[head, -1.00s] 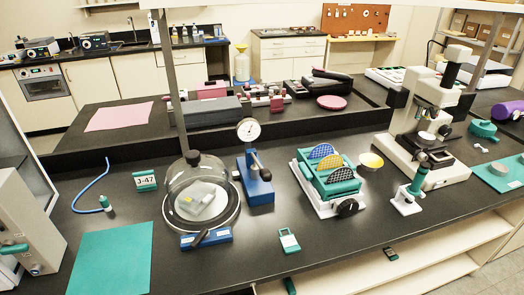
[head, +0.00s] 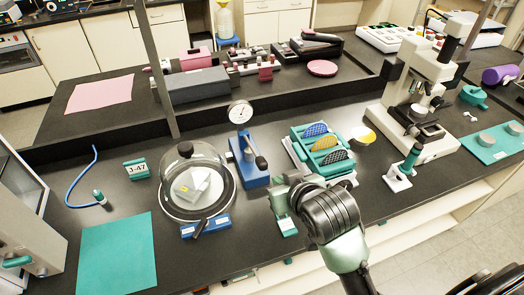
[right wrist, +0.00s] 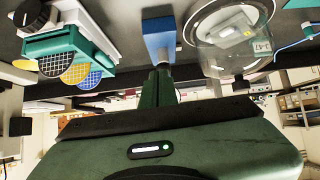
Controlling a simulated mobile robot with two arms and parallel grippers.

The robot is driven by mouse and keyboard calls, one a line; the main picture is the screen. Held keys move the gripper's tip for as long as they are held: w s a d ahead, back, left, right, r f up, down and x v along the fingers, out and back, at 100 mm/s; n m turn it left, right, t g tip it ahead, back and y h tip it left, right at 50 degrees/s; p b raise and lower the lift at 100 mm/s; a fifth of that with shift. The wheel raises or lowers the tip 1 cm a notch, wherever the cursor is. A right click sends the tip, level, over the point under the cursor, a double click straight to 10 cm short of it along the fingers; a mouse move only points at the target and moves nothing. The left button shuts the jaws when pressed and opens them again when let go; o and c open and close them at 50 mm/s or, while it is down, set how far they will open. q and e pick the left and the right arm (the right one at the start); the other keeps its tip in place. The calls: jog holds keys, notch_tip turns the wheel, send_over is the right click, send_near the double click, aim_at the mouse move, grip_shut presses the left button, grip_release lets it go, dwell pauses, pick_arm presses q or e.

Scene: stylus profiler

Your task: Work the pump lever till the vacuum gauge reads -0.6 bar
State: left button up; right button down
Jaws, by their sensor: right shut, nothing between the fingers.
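The blue pump (head: 254,178) stands on the bench in the head view, beside the bell jar. Its round white vacuum gauge (head: 240,112) sits on top at the back; the reading is too small to tell. The pump lever ends in a black knob (head: 261,162) at the front of the pump. My right gripper (head: 279,198) is shut and empty, just right of and in front of the pump, apart from the knob. In the right wrist view the blue pump (right wrist: 158,38) lies beyond the fingers (right wrist: 158,85). My left gripper is out of view.
The glass bell jar (head: 176,165) with a pale block inside stands left of the pump. A teal rack (head: 302,146) with patterned discs stands close on the right. A teal mat (head: 115,255) lies front left.

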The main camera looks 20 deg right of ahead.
notch_tip(320, 180, up, 7)
jog(key=w+t, duration=0.1)
jog(key=w, duration=0.1)
jog(key=shift+w+a+f+t, duration=0.15)
jog(key=shift+w+a+t, duration=0.15)
jog(key=shift+t, duration=0.1)
jog(key=p, duration=0.3)
send_over(264, 164)
notch_tip(264, 164, down, 4)
jog(key=shift+f, duration=0.1)
notch_tip(264, 164, down, 3)
jog(key=shift+w+f+p, duration=0.15)
jog(key=shift+p, duration=0.3)
jog(key=shift+s+f, duration=0.25)
jog(key=shift+f, duration=0.35)
jog(key=shift+w+f, duration=0.1)
